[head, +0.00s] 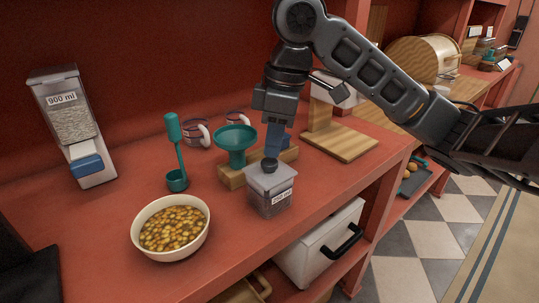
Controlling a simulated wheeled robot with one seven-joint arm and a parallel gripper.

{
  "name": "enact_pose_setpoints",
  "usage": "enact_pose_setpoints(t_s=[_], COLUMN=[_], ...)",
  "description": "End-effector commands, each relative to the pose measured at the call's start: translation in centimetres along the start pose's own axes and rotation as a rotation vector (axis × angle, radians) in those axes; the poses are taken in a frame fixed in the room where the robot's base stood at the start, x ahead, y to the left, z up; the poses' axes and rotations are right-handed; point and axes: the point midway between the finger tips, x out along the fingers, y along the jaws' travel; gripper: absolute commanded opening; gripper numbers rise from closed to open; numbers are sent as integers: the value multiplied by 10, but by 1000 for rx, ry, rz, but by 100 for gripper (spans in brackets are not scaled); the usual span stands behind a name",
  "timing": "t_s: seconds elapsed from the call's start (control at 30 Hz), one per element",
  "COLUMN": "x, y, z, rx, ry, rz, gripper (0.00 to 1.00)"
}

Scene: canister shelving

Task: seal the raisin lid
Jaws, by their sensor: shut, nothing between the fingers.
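A small clear canister (269,201) with dark contents and a "250 ml" label stands near the counter's front edge; it looks like the raisin canister, though no name is legible. A grey lid (271,176) with a round black knob (269,165) sits on top of it. Whether the lid is fully seated cannot be told. My gripper (275,151) points down, shut and empty, with its blue fingers right at or just behind the knob. Contact with the knob cannot be told.
A teal funnel (236,139) in a wooden stand (232,178) is close to the left of my gripper. A bowl (142,240) of yellow-brown pieces, a teal scoop (177,180), mugs (196,134) and a 900 ml dispenser (72,125) stand further left. A wooden-based stand (342,141) is at right.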

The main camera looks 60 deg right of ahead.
Motion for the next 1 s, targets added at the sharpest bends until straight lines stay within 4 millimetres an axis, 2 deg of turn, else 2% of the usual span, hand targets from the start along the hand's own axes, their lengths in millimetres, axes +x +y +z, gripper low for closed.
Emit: enact_pose_setpoints(t_s=[0.1, 1.0], x=[-13, -75], y=[0, 0], z=[-2, -11], rx=[0, 0], ry=[0, 0], rz=[0, 1], gripper=[0, 0])
